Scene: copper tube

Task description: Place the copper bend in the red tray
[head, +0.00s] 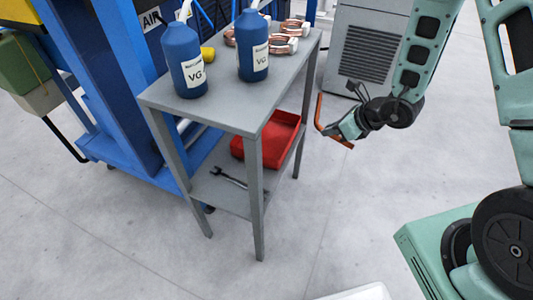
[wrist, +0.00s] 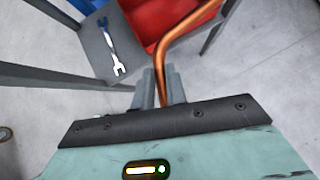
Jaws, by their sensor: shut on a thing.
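The copper bend (head: 319,112) is an orange-brown bent tube, held in the air to the right of the grey table. In the wrist view the copper bend (wrist: 182,35) rises from between the fingers and curves to the upper right. My gripper (head: 345,130) is shut on it; the fingers also show in the wrist view (wrist: 159,90). The red tray (head: 268,141) lies on the table's lower shelf, left of my gripper. In the wrist view the red tray (wrist: 150,22) is beyond the fingers, partly behind the bend. I see no contact between bend and tray.
The grey table (head: 212,108) carries two blue bottles (head: 183,58) and several copper pieces (head: 283,44) on top. A wrench (head: 229,177) lies on the lower shelf in front of the tray. Table legs stand beside the shelf.

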